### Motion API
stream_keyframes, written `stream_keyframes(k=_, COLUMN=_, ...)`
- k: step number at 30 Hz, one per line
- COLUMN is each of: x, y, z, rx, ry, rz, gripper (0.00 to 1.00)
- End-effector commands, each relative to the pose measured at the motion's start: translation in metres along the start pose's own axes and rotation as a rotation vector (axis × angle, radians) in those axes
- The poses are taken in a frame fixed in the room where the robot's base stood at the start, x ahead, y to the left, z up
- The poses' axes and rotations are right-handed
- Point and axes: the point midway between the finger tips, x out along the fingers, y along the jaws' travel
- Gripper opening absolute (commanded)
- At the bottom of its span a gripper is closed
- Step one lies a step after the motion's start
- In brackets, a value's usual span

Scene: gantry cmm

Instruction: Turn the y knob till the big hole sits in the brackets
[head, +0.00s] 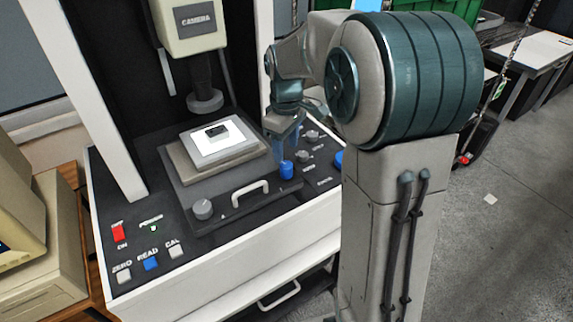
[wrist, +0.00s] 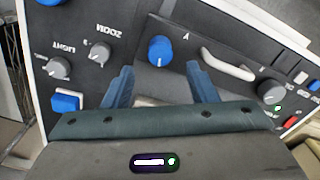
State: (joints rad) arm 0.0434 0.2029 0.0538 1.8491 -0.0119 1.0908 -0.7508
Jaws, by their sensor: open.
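The y knob is a blue knob (head: 286,169) at the right front of the stage base; the wrist view shows it (wrist: 160,50) with a white pointer line and a "Y" beside it. My gripper (head: 284,143) hangs close above and behind this knob in the head view, with blue fingers. In the wrist view my gripper (wrist: 161,72) is open, and the knob shows just beyond and between the fingertips, not gripped. A small dark part (head: 216,131) lies on the lit white plate (head: 238,144) under the camera head (head: 195,20). Its holes and the brackets cannot be made out.
A grey knob (head: 202,209) and a white handle (head: 250,193) sit left of the y knob. Zoom (wrist: 98,53) and light (wrist: 58,67) knobs lie on its other side. A beige monitor (head: 22,210) stands far left, its screen mostly out of view.

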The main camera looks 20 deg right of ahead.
Motion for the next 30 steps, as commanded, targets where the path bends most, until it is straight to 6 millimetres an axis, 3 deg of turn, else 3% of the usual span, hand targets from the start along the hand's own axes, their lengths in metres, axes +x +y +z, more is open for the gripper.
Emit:
stream_keyframes(k=3, x=0.026, y=0.000, z=0.001, rx=0.001, ry=-0.003, rz=-0.003, gripper=0.52)
stream_keyframes(k=9, x=0.057, y=0.000, z=0.000, rx=0.001, ry=-0.002, rz=-0.001, gripper=0.52)
stream_keyframes(k=15, x=0.071, y=0.000, z=0.000, rx=0.001, ry=0.000, rz=0.000, gripper=0.52)
stream_keyframes(k=23, x=0.072, y=0.000, z=0.000, rx=0.000, ry=0.001, rz=0.001, gripper=0.52)
stream_keyframes(k=28, x=0.072, y=0.000, z=0.000, rx=0.000, ry=0.001, rz=0.001, gripper=0.10)
stream_keyframes(k=30, x=0.072, y=0.000, z=0.000, rx=0.000, ry=0.001, rz=0.001, gripper=0.07)
